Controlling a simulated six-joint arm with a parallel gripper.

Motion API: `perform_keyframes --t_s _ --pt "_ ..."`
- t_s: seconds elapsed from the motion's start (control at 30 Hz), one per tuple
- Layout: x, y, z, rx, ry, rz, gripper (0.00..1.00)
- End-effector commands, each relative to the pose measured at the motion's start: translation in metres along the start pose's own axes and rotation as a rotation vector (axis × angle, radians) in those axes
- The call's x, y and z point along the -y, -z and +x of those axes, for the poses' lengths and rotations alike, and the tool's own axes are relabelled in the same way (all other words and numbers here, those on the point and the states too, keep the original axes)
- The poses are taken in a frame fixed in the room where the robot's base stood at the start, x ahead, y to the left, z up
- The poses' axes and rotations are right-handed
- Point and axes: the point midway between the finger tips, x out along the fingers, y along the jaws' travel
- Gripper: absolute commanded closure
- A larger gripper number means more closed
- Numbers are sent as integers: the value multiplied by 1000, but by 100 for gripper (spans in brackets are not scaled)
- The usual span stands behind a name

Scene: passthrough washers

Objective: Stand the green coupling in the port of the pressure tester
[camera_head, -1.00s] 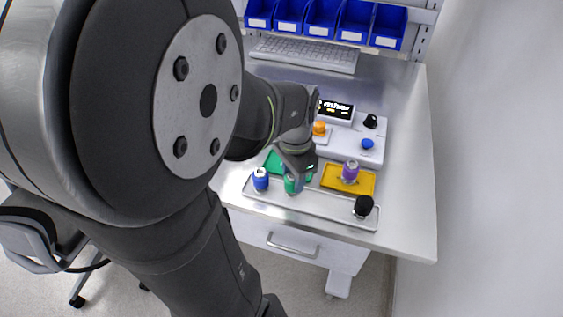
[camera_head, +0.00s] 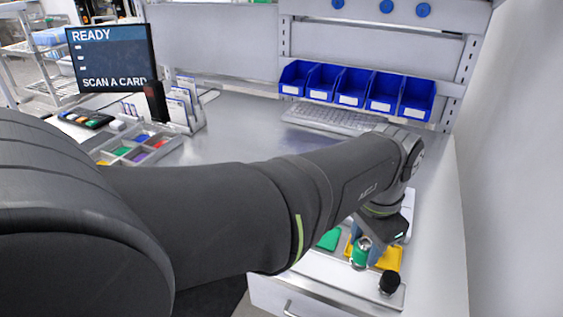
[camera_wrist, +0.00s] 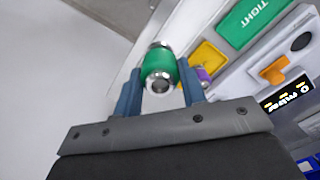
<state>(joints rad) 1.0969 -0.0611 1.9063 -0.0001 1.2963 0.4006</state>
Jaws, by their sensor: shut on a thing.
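My gripper (camera_wrist: 159,88) is shut on the green coupling (camera_wrist: 160,65), a green body with metal ends held between two blue fingers. In the head view, the gripper (camera_head: 374,240) holds the green coupling (camera_head: 361,250) near the yellow mat; its height is hard to judge. The pressure tester, a white box with a lit display (camera_wrist: 287,97), lies to the right in the wrist view. It carries an orange part (camera_wrist: 274,70) and a black knob (camera_wrist: 301,41). My arm hides most of it in the head view, and I cannot make out the port.
A black coupling (camera_head: 389,283) stands at the tray's right end. A purple coupling (camera_wrist: 203,74) is by the yellow mat (camera_wrist: 208,57). The green mat (camera_wrist: 254,18) reads TIGHT. Blue bins (camera_head: 355,90) and a keyboard (camera_head: 335,118) are behind.

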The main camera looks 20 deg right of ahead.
Motion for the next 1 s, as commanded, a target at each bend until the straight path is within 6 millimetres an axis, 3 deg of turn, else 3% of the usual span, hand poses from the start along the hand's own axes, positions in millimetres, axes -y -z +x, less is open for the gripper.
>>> perform_keyframes --t_s 0.17,0.4,0.7,0.83,1.0 --pt "51 33 -12 1 0 -8 89" --pt "140 68 -21 1 -1 -8 89" --pt "247 82 -17 1 -1 -5 89" --pt "273 81 -15 0 0 -3 89" --pt "286 81 -12 0 0 0 89"
